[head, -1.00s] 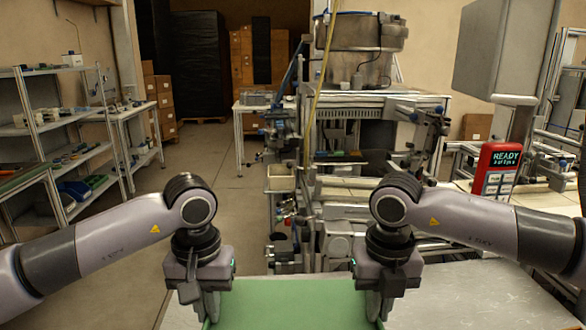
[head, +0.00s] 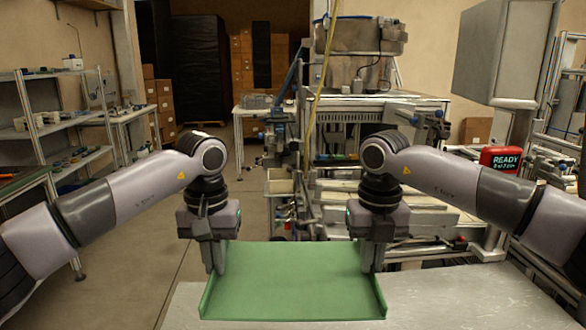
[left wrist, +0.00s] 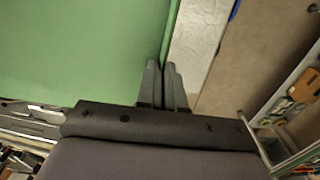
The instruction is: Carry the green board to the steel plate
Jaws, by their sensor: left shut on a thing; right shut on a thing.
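The green board (head: 293,285) is a flat panel with raised side edges, seen in the lower middle of the head view. My left gripper (head: 218,262) is shut on its left edge, and my right gripper (head: 369,260) is shut on its right edge. The left wrist view shows the green board (left wrist: 75,50) and my left gripper's fingers (left wrist: 164,80) closed at its edge. The steel plate (head: 450,300) is a pale metal surface below and around the board. I cannot tell whether the board touches it.
A large machine (head: 355,130) with a steel bowl stands straight ahead beyond the plate. A red device reading READY (head: 500,159) is at the right. Metal shelves (head: 60,130) with small parts stand at the left. Open floor (head: 165,240) lies between the shelves and the plate.

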